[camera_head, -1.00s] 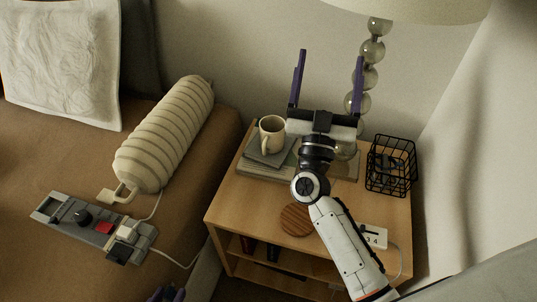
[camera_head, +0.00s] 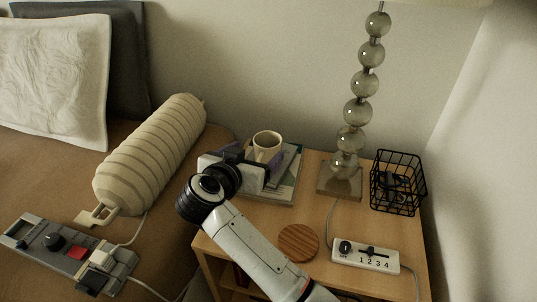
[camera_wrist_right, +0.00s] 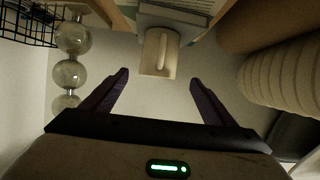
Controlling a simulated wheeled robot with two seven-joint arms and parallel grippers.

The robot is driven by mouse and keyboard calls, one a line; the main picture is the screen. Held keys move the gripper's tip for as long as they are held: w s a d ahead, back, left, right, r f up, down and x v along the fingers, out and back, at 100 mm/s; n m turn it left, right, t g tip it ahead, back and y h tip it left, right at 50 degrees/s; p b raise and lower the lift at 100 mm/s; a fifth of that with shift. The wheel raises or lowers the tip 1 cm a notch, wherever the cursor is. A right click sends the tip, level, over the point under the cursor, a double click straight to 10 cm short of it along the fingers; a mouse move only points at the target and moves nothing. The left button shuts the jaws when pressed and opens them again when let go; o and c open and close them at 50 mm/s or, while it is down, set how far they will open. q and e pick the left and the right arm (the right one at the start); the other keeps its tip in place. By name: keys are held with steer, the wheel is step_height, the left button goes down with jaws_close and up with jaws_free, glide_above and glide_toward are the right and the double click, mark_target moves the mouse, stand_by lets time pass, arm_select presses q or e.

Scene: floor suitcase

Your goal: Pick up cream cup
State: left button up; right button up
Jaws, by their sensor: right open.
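The cream cup (camera_head: 266,146) stands upright on a small stack of books (camera_head: 286,182) on the wooden nightstand. In the right wrist view the cup (camera_wrist_right: 152,60) is at top centre, its handle facing the camera. My right gripper (camera_head: 254,155) is at the cup's near left side in the head view, partly hiding it and the books. In the wrist view the right gripper (camera_wrist_right: 160,78) is open, with the cup just beyond and between its purple fingertips. I cannot tell whether a finger touches the cup. My left gripper is not in view.
A lamp of stacked glass spheres (camera_head: 358,112) stands right of the books, beside a black wire basket (camera_head: 397,183). A round wooden coaster (camera_head: 298,243) and white power strip (camera_head: 366,257) lie in front. A ribbed bolster (camera_head: 150,155) lies on the bed at left.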

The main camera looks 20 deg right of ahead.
mark_target(265, 143)
steer(key=b+x, duration=0.1)
steer(key=x, duration=0.1)
steer(key=b+x, duration=0.1)
steer(key=x, duration=0.5)
steer(key=shift+w+d+r+b, duration=0.2)
steer(key=shift+d+b, duration=0.1)
steer(key=shift+b, duration=0.1)
steer(key=shift+s+r, duration=0.1)
steer(key=c, duration=1.3)
steer(key=shift+r, duration=0.15)
